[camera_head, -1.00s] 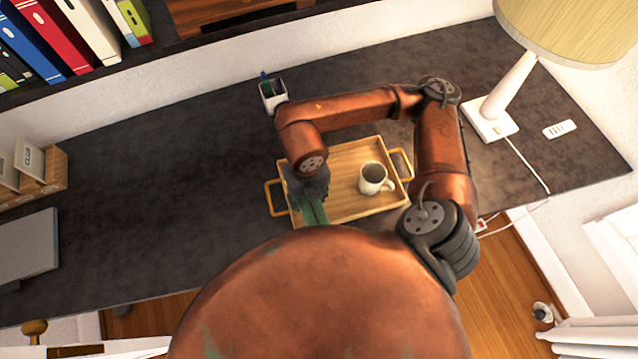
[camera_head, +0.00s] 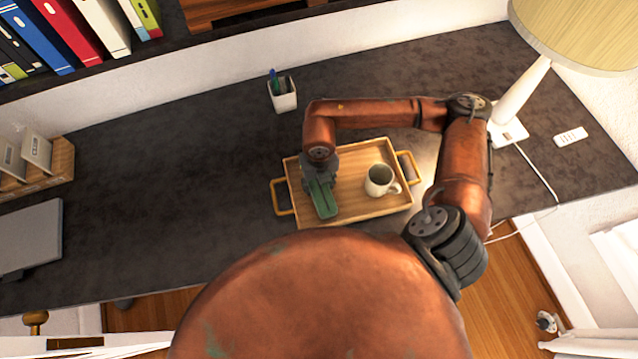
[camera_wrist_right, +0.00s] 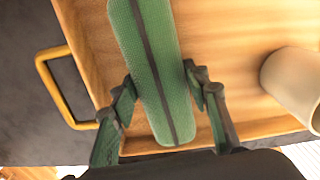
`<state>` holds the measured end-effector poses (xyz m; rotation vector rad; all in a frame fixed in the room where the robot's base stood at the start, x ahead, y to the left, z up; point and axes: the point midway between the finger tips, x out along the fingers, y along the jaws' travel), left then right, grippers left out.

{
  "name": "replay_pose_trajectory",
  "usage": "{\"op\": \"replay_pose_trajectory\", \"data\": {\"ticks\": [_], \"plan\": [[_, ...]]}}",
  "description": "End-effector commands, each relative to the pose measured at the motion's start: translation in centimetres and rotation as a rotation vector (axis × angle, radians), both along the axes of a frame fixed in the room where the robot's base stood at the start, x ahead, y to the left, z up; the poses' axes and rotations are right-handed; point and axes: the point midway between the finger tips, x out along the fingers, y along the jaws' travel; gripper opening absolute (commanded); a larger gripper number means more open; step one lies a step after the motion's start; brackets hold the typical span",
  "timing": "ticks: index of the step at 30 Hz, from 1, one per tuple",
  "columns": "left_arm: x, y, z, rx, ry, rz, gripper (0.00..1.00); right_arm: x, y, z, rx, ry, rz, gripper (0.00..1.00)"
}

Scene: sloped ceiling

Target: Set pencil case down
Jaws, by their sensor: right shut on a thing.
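The green pencil case (camera_head: 323,201) with a dark zip line is over the left part of the wooden tray (camera_head: 365,207). My right gripper (camera_head: 319,180) is shut on it from above. In the right wrist view the pencil case (camera_wrist_right: 152,65) lies lengthwise between the two fingers of the right gripper (camera_wrist_right: 160,100), with the tray's wooden floor (camera_wrist_right: 215,40) beneath. I cannot tell whether the case touches the tray floor. My left gripper is not in view.
A white mug (camera_head: 380,180) stands on the tray's right half, near the case. A pen cup (camera_head: 283,95) is behind the tray. A lamp (camera_head: 520,95) stands at the right.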

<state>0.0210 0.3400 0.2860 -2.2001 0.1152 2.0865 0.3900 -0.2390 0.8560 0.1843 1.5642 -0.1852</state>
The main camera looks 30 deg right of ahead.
Motion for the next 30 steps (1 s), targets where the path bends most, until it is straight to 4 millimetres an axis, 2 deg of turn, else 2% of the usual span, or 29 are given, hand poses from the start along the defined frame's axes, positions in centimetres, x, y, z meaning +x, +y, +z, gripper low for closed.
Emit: {"op": "replay_pose_trajectory", "data": {"ticks": [9, 10, 17, 26, 30], "plan": [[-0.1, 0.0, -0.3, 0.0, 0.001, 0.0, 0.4, 0.0, 0.0, -0.3, 0.001, 0.0, 0.0, 0.14], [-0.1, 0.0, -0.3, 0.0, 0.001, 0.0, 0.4, 0.0, 0.0, -0.3, 0.001, 0.0, 0.0, 0.44], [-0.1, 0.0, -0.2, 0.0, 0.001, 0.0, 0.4, 0.0, 0.0, -0.2, 0.001, 0.0, 0.0, 0.6], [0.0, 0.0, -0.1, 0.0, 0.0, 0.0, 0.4, 0.0, 0.0, 0.0, 0.001, -0.001, 0.0, 0.6], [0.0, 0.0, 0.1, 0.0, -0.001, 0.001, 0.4, 0.1, 0.0, 1.2, 0.0, -0.003, 0.0, 0.6]]}}
